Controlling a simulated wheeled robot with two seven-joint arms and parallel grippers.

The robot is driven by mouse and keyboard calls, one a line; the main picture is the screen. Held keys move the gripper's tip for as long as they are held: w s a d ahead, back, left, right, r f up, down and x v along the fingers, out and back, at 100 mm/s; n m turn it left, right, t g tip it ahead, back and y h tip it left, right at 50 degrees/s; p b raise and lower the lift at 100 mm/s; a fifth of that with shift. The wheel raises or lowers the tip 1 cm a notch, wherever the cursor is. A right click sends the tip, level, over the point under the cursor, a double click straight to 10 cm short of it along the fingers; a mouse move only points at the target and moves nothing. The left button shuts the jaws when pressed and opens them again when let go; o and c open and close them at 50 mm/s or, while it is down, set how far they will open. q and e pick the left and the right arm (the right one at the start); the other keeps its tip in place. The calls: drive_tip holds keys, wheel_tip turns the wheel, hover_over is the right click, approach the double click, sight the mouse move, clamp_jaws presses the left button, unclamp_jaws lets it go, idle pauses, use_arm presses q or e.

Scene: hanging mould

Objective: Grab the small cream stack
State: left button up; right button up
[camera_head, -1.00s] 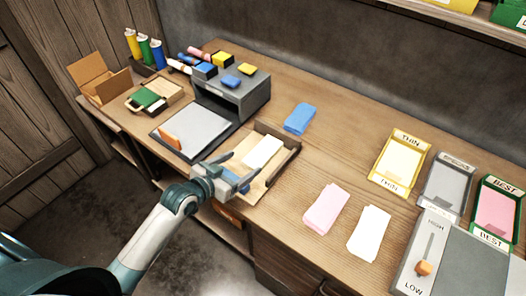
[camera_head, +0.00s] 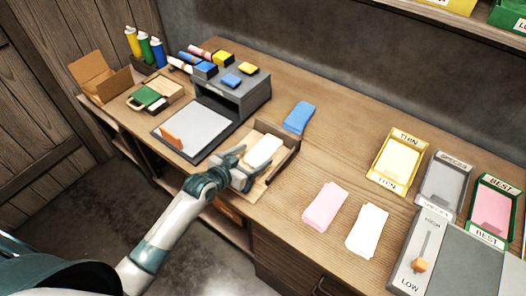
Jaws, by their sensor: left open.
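The small cream stack (camera_head: 264,150) lies in the shallow wooden tray (camera_head: 284,170) near the middle of the bench. My left gripper (camera_head: 250,160) is over the tray's front left part, at the near end of the cream stack. Its fingers are open and reach to either side of that end; I cannot tell whether they touch it. The near end of the stack is partly hidden by the gripper. My right gripper is not in view.
A blue stack (camera_head: 299,118) lies behind the tray. A pink stack (camera_head: 325,206) and a white stack (camera_head: 367,230) lie to its right. A grey machine (camera_head: 233,95) stands at the back left. Labelled trays, such as THIN (camera_head: 398,160), and a lever panel (camera_head: 421,255) are on the right.

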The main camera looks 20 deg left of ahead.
sight(262, 151)
use_arm(q)
drive_tip(key=shift+p+x, duration=0.7)
drive_tip(key=shift+x, duration=1.5)
drive_tip(key=shift+d, duration=0.15)
drive_tip(key=c, duration=1.2)
